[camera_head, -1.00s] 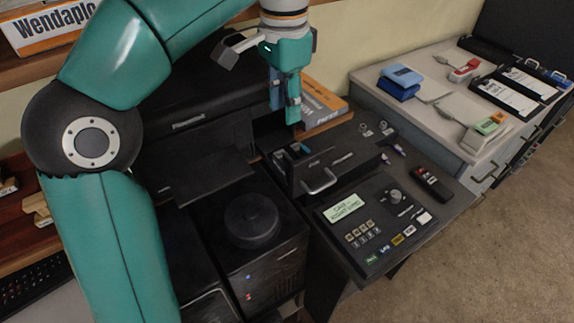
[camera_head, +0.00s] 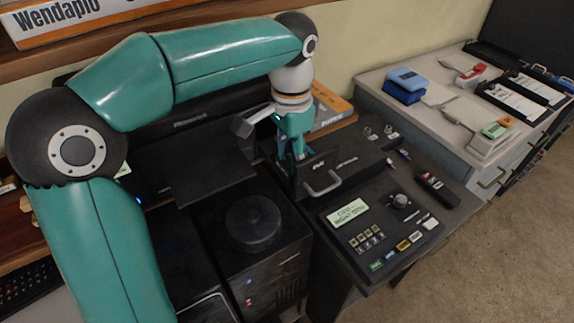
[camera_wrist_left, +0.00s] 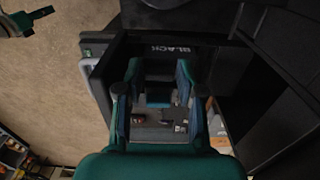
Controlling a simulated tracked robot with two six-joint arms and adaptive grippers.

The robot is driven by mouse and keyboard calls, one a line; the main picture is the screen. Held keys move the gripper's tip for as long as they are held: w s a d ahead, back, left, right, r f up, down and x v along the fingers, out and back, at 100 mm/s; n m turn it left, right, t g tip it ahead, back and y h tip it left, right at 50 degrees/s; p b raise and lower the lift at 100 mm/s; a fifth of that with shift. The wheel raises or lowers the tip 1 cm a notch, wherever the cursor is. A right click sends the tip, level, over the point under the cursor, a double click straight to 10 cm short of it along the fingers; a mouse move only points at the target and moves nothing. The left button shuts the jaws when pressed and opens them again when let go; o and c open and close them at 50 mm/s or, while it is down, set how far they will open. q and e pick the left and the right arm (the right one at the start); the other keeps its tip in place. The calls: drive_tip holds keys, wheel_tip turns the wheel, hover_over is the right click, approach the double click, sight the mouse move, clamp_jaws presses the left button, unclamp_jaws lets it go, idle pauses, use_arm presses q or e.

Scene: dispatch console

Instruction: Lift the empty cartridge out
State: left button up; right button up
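My left gripper (camera_head: 296,155) reaches down at the cartridge bay (camera_head: 286,186) of the dark console, behind its silver handle. In the left wrist view the two fingers of my left gripper (camera_wrist_left: 157,100) stand apart, open, on either side of the slot. A small dark and bluish thing, perhaps the empty cartridge (camera_wrist_left: 158,98), shows between them; I cannot tell whether the fingers touch it. In the head view my gripper hides it. Teal and dark parts at the top left of the wrist view, seemingly my right gripper (camera_wrist_left: 27,21), are cut off by the edge.
The console panel (camera_head: 380,227) has a small lit display, buttons and a knob. A round black lid (camera_head: 252,221) tops the dark unit to the left. An orange box (camera_head: 330,106) stands behind. Blue boxes (camera_head: 405,86) lie on the grey cabinet at right.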

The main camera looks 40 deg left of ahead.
use_arm(q)
clamp_jaws()
drive_tip(key=shift+r, duration=0.15)
